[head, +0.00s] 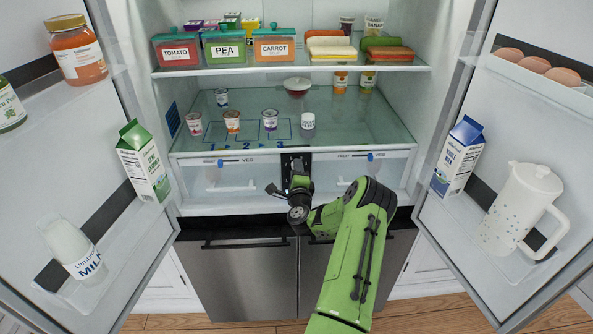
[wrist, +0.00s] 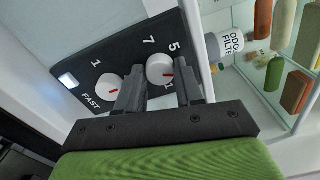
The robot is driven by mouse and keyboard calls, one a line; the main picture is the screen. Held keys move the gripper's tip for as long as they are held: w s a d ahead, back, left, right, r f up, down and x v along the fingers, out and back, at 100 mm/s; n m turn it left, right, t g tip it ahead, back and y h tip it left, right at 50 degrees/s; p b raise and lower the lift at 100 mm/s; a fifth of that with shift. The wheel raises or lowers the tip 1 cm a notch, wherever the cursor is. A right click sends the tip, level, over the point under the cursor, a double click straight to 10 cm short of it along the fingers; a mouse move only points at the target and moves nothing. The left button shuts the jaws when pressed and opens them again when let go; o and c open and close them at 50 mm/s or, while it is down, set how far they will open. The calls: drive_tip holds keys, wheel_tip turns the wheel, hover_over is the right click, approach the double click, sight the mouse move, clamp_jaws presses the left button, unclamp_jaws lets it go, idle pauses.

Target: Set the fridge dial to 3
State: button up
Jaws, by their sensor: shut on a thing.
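The fridge dial (wrist: 160,66) is a round white knob with a red mark, on a dark panel (wrist: 115,48) in the wrist view. My gripper (wrist: 162,82) is shut on this dial, one dark finger on each side of it. The red mark points to the lower right.
A second white knob (wrist: 108,87) with a red mark sits left of my gripper, near the word FAST. A lit white indicator (wrist: 68,80) is beyond it. The left drawer (head: 222,177) and right drawer (head: 352,167) flank the panel. An odor filter jar (head: 308,123) stands above.

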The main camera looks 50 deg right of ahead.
drive_tip(key=shift+m, duration=0.6)
drive_tip(key=shift+s, duration=0.1)
drive_tip(key=o, duration=1)
drive_tip(key=b+v, duration=1.5)
drive_tip(key=b, duration=0.2)
drive_tip(key=shift+s+a, duration=0.25)
